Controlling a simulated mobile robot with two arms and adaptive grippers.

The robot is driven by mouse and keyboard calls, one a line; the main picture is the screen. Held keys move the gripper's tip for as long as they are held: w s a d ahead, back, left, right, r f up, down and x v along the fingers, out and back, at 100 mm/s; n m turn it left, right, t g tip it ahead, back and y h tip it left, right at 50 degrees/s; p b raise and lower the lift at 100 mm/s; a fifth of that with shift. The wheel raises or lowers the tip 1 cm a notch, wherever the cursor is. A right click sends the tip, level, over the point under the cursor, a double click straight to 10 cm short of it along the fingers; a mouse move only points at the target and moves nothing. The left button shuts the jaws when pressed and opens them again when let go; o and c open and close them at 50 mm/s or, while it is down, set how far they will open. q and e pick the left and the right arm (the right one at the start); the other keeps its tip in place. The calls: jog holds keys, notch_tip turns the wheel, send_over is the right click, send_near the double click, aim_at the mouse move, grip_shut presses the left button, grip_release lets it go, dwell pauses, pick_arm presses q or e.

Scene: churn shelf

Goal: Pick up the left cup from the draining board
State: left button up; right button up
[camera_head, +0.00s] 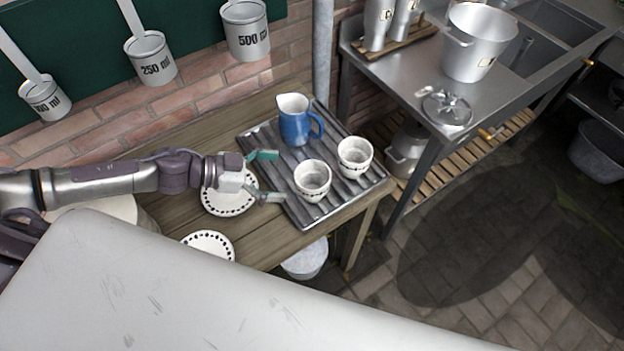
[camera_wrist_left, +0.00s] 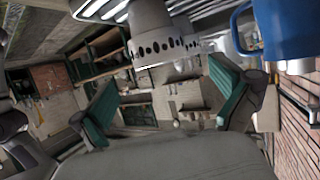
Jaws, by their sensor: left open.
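The left cup (camera_head: 312,178), white with a dark dotted band, stands upright on the ridged metal draining board (camera_head: 307,220). A second, similar cup (camera_head: 355,157) stands behind it to the right. My left gripper (camera_head: 268,177) is open and empty to the left of the left cup, its green-padded fingers pointing at it and apart from it. In the left wrist view, a dotted cup (camera_wrist_left: 158,50) appears upside down between and beyond the open fingers (camera_wrist_left: 168,108). My right gripper is not in view.
A blue jug (camera_head: 296,125) stands on the board behind the cups; it also shows in the left wrist view (camera_wrist_left: 285,30). White plates (camera_head: 229,203) (camera_head: 209,243) lie on the wooden table below my arm. A brick wall (camera_head: 205,95) is behind.

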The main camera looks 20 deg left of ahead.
aim_at(328, 177)
pick_arm(q)
jog(key=x, duration=0.2)
jog(key=shift+w+d, duration=0.25)
jog(key=shift+w+d+f+p, duration=0.2)
jog(key=shift+d+p, duration=0.2)
jog(key=shift+d, duration=0.05)
jog(key=p+x, duration=0.1)
jog(key=x, duration=0.3)
jog(key=shift+d, duration=0.25)
jog(key=shift+w+d+f, duration=0.1)
jog(key=shift+d+f, duration=0.05)
jog(key=c, duration=1.2)
jog(key=shift+o, duration=0.2)
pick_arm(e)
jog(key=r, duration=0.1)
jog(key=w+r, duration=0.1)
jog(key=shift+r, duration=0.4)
